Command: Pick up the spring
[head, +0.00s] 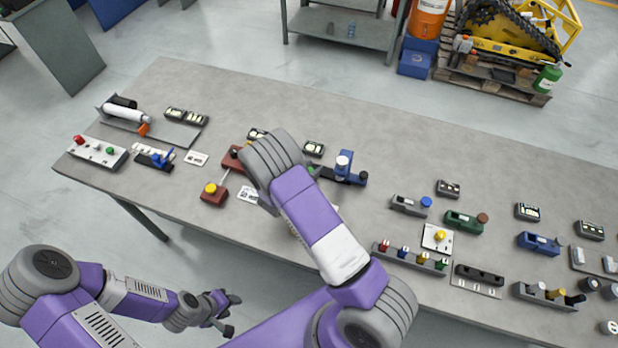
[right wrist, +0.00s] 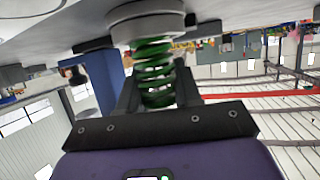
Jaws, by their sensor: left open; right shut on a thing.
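The spring (right wrist: 154,72) is a green coil in the right wrist view, at upper centre. One end of it meets a round grey piece (right wrist: 150,18). My right gripper (right wrist: 158,84) is shut on the spring, a dark finger on each side of the coil. In the head view my right forearm and wrist hide this gripper's fingers and most of what is under them. My left gripper (head: 226,312) is open and empty, low in front of the table and away from the spring.
The long grey table (head: 390,150) carries several small fixtures. A blue-and-dark fixture (head: 343,172) stands just right of my right wrist, and a red block with a yellow knob (head: 213,194) stands left. The table's far middle is clear.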

